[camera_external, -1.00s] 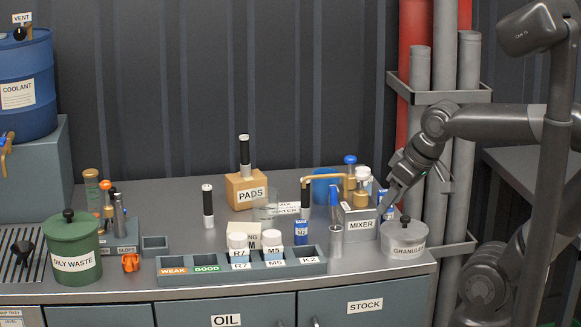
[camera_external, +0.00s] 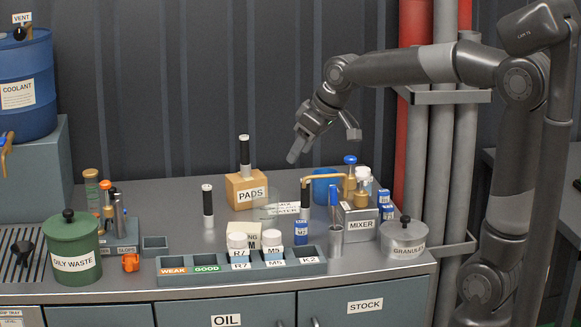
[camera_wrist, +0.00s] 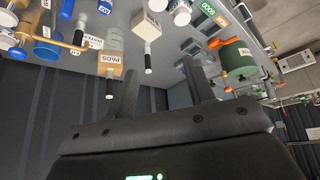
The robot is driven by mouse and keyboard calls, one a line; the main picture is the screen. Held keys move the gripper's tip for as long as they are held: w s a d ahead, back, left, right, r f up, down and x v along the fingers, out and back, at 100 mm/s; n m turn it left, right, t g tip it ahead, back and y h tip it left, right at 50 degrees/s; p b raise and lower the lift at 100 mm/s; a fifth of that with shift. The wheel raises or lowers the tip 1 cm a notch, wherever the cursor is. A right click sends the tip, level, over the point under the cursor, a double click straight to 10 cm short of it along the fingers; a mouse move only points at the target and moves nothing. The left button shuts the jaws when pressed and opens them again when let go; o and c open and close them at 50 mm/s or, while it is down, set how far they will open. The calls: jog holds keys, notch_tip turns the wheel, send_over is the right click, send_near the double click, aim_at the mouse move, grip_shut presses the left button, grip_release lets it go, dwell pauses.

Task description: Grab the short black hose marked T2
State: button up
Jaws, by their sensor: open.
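Two short black hose-like cylinders with pale ends are in view, and I cannot read a T2 mark on either. One black cylinder (camera_external: 208,201) stands upright on the bench; it also shows in the wrist view (camera_wrist: 148,62). The other black cylinder (camera_external: 244,152) stands upright on the PADS box (camera_external: 240,192), also in the wrist view (camera_wrist: 109,88). My gripper (camera_external: 297,152) is open and empty, raised above the bench, to the right of both cylinders in the external view. Its two fingers (camera_wrist: 163,85) show apart in the wrist view.
A labelled rack (camera_external: 215,268) with bottles lies along the front. The MIXER box (camera_external: 360,226), a brass pipe (camera_external: 325,178) and a GRANULES pot (camera_external: 404,238) stand right. A green OILY WASTE bin (camera_external: 74,245) stands left. Bench around the left cylinder is fairly clear.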

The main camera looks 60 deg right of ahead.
jog(key=w+d+f, duration=0.2)
jog(key=w, duration=0.6)
jog(key=w+d+f, duration=0.1)
jog(key=w+f, duration=0.1)
jog(key=w, duration=0.6)
send_near(204, 196)
jog(key=d, duration=0.2)
jog(key=shift+n+t+y, duration=0.3)
jog(key=shift+n+y, duration=0.1)
jog(key=x, duration=0.6)
jog(key=shift+w+d+r, duration=0.1)
jog(key=shift+w+d, duration=0.05)
jog(key=shift+d, duration=0.05)
jog(key=shift+a+x, duration=0.2)
jog(key=shift+x, duration=2.4)
jog(key=shift+c, duration=0.4)
grip_shut()
